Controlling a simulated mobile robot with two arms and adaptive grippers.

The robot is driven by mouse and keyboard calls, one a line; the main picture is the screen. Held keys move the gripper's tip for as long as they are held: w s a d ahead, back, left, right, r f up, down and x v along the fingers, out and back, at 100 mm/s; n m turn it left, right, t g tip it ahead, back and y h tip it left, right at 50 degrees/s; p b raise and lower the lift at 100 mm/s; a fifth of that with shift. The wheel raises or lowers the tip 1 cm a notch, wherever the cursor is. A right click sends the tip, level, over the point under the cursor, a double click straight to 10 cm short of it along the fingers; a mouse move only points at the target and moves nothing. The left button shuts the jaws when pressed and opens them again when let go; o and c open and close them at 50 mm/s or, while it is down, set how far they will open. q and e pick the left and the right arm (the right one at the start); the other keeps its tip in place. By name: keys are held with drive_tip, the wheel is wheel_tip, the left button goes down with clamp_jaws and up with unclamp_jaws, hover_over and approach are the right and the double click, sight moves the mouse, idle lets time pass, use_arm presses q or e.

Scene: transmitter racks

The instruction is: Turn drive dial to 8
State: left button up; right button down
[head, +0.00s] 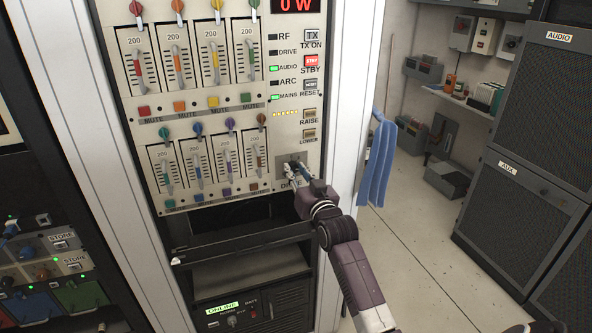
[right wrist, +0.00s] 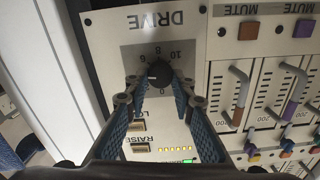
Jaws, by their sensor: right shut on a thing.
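The drive dial (right wrist: 159,73) is a small black knob on a grey scale plate under the word DRIVE, which appears upside down in the right wrist view. Numbers including 0, 6, 8 and 10 show around it; which one the knob marks is unclear. My right gripper (right wrist: 160,88) is shut on the dial, with one blue finger on each side. In the head view the right gripper (head: 297,172) is at the lower right of the cream panel (head: 285,145) and hides most of the dial and its label. My left gripper is not in view.
Rows of coloured fader levers (head: 197,165) stand left of the dial. RAISE (head: 309,115) and LOWER (head: 308,135) buttons sit just above it. The red display (head: 295,5) reads 0 W. A blue cloth (head: 378,160) hangs by the rack's right edge. Open floor (head: 415,235) lies to the right.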

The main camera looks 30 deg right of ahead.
drive_tip(key=m+p, duration=0.2)
drive_tip(key=m, duration=0.2)
drive_tip(key=shift+r, duration=0.1)
drive_tip(key=m+p, duration=0.1)
drive_tip(key=m, duration=0.3)
drive_tip(key=m+p, duration=0.1)
drive_tip(key=m, duration=0.3)
drive_tip(key=shift+d+p, duration=0.1)
drive_tip(key=shift+p, duration=0.25)
drive_tip(key=shift+f+m+p, duration=0.15)
drive_tip(key=shift+m+p, duration=0.05)
drive_tip(key=shift+m, duration=0.75)
drive_tip(key=shift+f+m+p, duration=0.1)
drive_tip(key=shift+m+p, duration=0.05)
drive_tip(key=shift+m, duration=1.1)
drive_tip(key=c, duration=1.6)
unclamp_jaws()
